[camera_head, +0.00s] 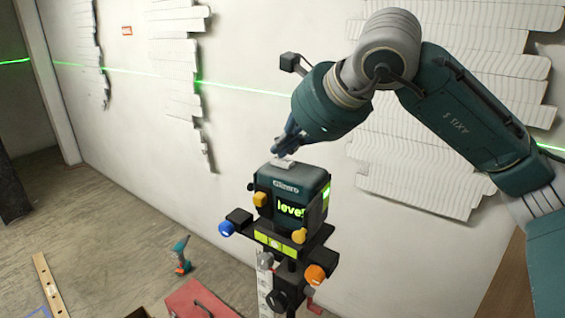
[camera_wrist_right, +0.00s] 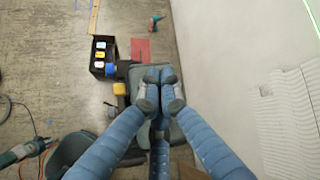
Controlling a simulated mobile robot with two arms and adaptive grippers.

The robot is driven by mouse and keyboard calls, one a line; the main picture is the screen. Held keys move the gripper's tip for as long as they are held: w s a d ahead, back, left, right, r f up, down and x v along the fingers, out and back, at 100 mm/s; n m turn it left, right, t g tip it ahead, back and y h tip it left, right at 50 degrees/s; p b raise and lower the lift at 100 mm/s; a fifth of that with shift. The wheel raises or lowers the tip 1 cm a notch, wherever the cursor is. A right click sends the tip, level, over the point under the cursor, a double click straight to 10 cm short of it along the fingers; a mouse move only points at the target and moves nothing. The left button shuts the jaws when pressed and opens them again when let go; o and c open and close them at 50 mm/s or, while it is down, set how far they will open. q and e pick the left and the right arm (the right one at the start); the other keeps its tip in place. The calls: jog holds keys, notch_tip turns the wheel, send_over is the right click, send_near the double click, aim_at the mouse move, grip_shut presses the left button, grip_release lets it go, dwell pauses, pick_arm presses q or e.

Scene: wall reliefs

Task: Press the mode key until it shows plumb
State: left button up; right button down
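The laser level (camera_head: 290,195) is a dark teal box on a stand, and its lit front display (camera_head: 290,208) reads "level". A pale grey key (camera_head: 283,163) sits on its top. My right gripper (camera_head: 286,148) points down at this key from above; I cannot tell whether the fingertips touch it. In the right wrist view the blue fingers of my right gripper (camera_wrist_right: 158,88) come together at the tips with nothing visible between them. They hide much of the laser level (camera_wrist_right: 180,84) there, including the key. My left gripper does not show clearly in either view.
Knobs, yellow (camera_head: 300,236), blue (camera_head: 226,229) and orange (camera_head: 314,274), stick out around the stand. A green laser line (camera_head: 240,88) crosses the white wall with its panel reliefs (camera_head: 410,150). A teal drill (camera_head: 181,255), a red case (camera_head: 195,300) and a wooden strip (camera_head: 48,285) lie on the floor.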

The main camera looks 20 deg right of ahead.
aim_at(284, 161)
jog(key=shift+f+b, duration=0.45)
jog(key=shift+b, duration=0.05)
dwell(0.6)
dwell(0.3)
jog(key=shift+r+p, duration=0.55)
jog(key=shift+r, duration=0.35)
jog(key=shift+r, duration=0.1)
jog(key=shift+r+p, duration=1.75)
jog(key=shift+r, duration=0.7)
jog(key=shift+f, duration=0.1)
